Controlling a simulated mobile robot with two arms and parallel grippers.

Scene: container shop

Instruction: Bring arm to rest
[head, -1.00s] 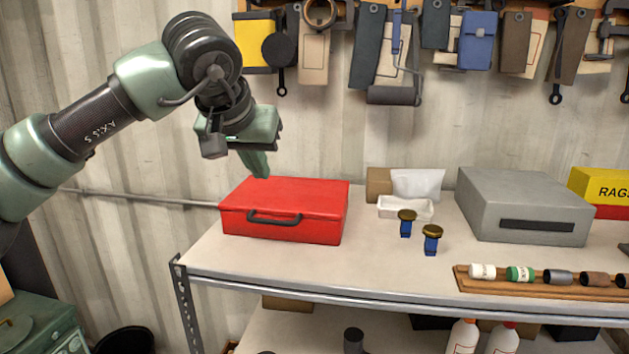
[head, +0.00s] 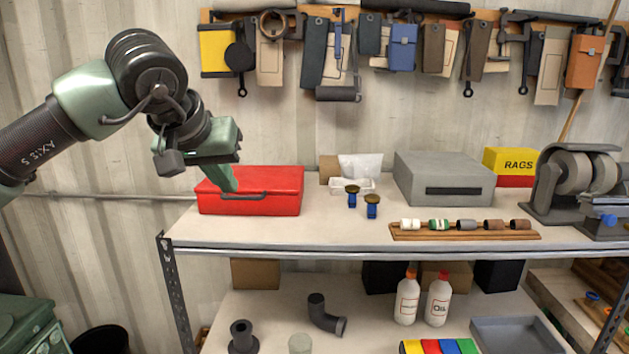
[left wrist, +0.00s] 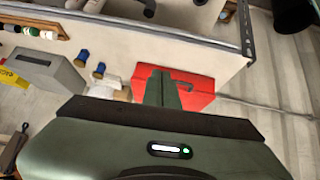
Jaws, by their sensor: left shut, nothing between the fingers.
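My left arm comes in from the left in the head view. Its green left gripper (head: 229,184) is shut and empty, with the fingers pointing down. In the head view the fingertips overlap the back left part of a closed red case (head: 275,190) with a dark handle. Whether they touch it I cannot tell. In the left wrist view the shut fingers (left wrist: 162,88) stand in front of the red case (left wrist: 200,92). My right gripper does not show.
Two blue pieces with brown tops (head: 372,206), a white tray (head: 347,188), a grey box (head: 445,178), a wooden rack of rolls (head: 465,236) and a bench grinder (head: 575,185) stand on the bench. Tools hang on the wall behind. The bench's front strip is bare.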

